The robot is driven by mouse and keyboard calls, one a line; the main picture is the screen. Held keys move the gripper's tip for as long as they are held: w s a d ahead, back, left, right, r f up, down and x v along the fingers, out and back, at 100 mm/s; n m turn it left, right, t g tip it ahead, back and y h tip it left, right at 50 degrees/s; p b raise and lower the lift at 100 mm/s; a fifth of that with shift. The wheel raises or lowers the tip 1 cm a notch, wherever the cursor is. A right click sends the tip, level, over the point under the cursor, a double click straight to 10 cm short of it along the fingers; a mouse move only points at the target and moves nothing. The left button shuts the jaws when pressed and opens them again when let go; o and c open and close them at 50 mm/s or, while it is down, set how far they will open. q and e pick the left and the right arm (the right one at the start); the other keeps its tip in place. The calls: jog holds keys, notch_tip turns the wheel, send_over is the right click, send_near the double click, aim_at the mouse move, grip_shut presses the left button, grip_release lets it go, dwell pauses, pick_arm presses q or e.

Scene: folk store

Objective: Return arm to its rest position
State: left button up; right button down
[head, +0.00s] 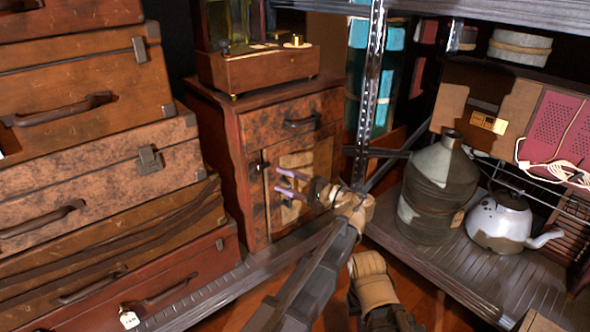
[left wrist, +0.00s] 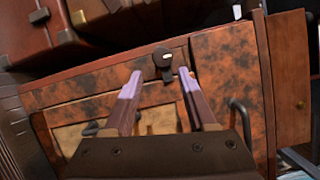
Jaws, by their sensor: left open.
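My left arm (head: 318,268) reaches up from the bottom of the head view. My left gripper (head: 284,181) is in front of the door of a small wooden cabinet (head: 226,150). Its two purple-tipped fingers are apart, with nothing seen between them. In the left wrist view the open gripper (left wrist: 160,82) points at the cabinet's mottled wooden front (left wrist: 228,75). A dark round latch (left wrist: 162,56) shows just beyond the fingertips. I cannot tell the exact gap between fingers and cabinet. My right gripper is not in view.
Stacked suitcases (head: 90,130) stand at the left. At the right, a metal shelf (head: 405,258) holds a large grey-green jug (head: 436,195) and a white kettle (head: 499,222). A shelf post (head: 371,90) rises close to my left arm. A wooden box (head: 258,70) sits on the cabinet.

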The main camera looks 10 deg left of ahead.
pick_arm(q)
jog(key=s+a+f+n+g+h, duration=0.1)
jog(key=s+a+f+g+h, duration=0.15)
jog(key=s+f+h, duration=0.4)
jog(key=s+a+f+n+g+h, duration=0.1)
jog(key=s+a+f+h, duration=0.15)
jog(key=f, duration=0.65)
jog(key=s+d+f+n+h, duration=0.3)
jog(key=s+d+f+h, duration=0.4)
jog(key=s+h, duration=0.25)
jog(key=s+d+r+m+g+y+p, duration=0.2)
jog(key=s+d+r+m+p, duration=0.3)
jog(key=d+r+p, duration=0.65)
notch_tip(320, 180, up, 36)
jog(key=s+n+p, duration=0.1)
jog(key=p, duration=3.4)
jog(key=shift+f, duration=0.25)
jog(key=shift+s+t, duration=0.1)
jog(key=shift+t, duration=0.15)
